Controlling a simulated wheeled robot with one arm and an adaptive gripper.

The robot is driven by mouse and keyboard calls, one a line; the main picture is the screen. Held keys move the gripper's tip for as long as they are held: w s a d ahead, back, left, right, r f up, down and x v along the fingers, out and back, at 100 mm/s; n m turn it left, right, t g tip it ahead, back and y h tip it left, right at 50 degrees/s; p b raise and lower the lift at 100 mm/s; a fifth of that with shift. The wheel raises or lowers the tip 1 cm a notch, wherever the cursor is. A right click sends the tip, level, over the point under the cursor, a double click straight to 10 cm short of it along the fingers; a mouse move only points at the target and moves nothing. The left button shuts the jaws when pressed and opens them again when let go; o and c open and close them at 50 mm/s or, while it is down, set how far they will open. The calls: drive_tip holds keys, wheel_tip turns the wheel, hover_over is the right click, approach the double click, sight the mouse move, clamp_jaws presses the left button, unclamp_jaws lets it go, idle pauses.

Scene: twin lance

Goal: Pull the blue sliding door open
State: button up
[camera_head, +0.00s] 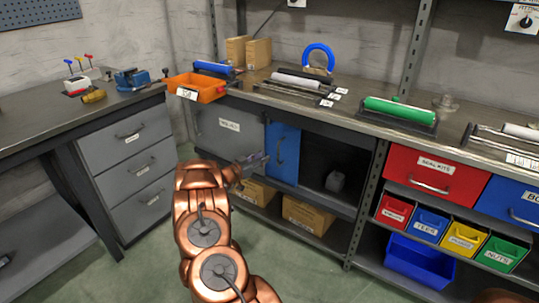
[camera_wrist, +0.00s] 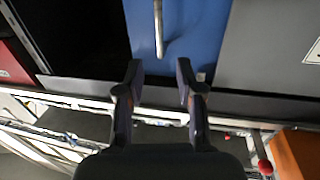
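The blue sliding door (camera_head: 290,155) stands upright in the cabinet under the back bench. Its vertical bar handle (camera_head: 280,150) is on its face. In the wrist view the blue door (camera_wrist: 200,40) fills the upper middle, and the handle (camera_wrist: 158,28) lies ahead of the gap between my fingers. My gripper (camera_head: 262,158) is just left of the handle in the head view, close to the door. In the wrist view my gripper (camera_wrist: 158,78) is open, its fingers apart and nothing between them. The handle appears to be beyond the fingertips, not between them.
A grey door panel (camera_head: 222,130) stands left of the blue door. A dark open compartment to the right holds a small grey object (camera_head: 335,181). Cardboard boxes (camera_head: 307,215) sit on the shelf below. An orange bin (camera_head: 200,87) stands on the bench edge above my arm.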

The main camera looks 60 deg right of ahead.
drive_tip(key=shift+v, duration=1.05)
drive_tip(key=shift+w, duration=0.1)
